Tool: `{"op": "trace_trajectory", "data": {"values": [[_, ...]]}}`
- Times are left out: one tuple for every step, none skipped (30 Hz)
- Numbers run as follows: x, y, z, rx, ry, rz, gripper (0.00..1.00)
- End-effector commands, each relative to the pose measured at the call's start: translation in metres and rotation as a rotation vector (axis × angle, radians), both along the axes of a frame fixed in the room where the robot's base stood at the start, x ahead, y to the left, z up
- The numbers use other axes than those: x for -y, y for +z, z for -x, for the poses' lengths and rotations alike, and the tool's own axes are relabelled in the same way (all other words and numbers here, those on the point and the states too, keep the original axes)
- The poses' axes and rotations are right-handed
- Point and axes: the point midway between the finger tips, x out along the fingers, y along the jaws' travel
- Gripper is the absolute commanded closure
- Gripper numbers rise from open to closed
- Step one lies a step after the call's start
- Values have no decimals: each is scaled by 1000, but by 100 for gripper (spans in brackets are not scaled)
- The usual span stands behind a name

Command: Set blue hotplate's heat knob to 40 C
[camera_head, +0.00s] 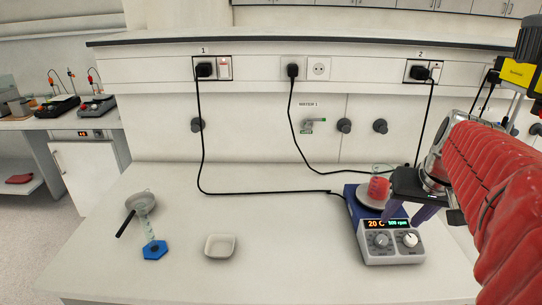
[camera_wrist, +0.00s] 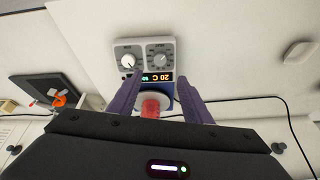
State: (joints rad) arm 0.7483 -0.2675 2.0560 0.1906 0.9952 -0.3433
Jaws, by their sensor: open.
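The blue hotplate (camera_head: 351,197) stands at the right of the bench. Its grey front panel reads 20 C and an rpm figure. The heat knob (camera_head: 381,240) is the left one, under the 20 C reading; in the upside-down wrist view it is the right knob (camera_wrist: 161,57). The other knob (camera_head: 410,240) has a white face. A beaker of red liquid (camera_head: 378,188) stands on the round plate. My gripper (camera_head: 403,216) is open above the hotplate's right side, behind the panel. In the wrist view, its purple fingers (camera_wrist: 158,84) are spread apart, short of the knobs.
A black cable (camera_head: 270,192) runs over the bench to the hotplate. A white dish (camera_head: 220,246), a blue-footed cylinder (camera_head: 154,250) and a round grey object with a black handle (camera_head: 140,203) stand at left. The bench in front of the panel is clear.

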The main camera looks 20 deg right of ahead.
Motion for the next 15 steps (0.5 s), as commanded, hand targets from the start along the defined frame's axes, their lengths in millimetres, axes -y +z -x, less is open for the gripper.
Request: {"op": "trace_trajectory", "data": {"values": [[0,-5,-1,-3,1,-3,55],[0,-8,-2,-3,0,-3,55],[1,-13,-4,-3,0,-3,55],[2,-16,-6,-3,0,-3,55],[2,-20,-7,-4,0,-3,55],[3,-25,-9,-3,0,-3,55],[3,-30,-11,-3,0,-4,55],[4,-34,-12,-4,-1,-5,55],[5,-40,-15,-4,-1,-4,55],[5,-44,-16,-4,-1,-4,55],[6,-48,-18,-3,-1,-3,55],[7,-54,-20,-4,-1,-4,55],[8,-59,-22,-4,-1,-4,55],[8,-63,-24,-4,-1,-4,55],[9,-68,-26,-4,-1,-4,55]]}}
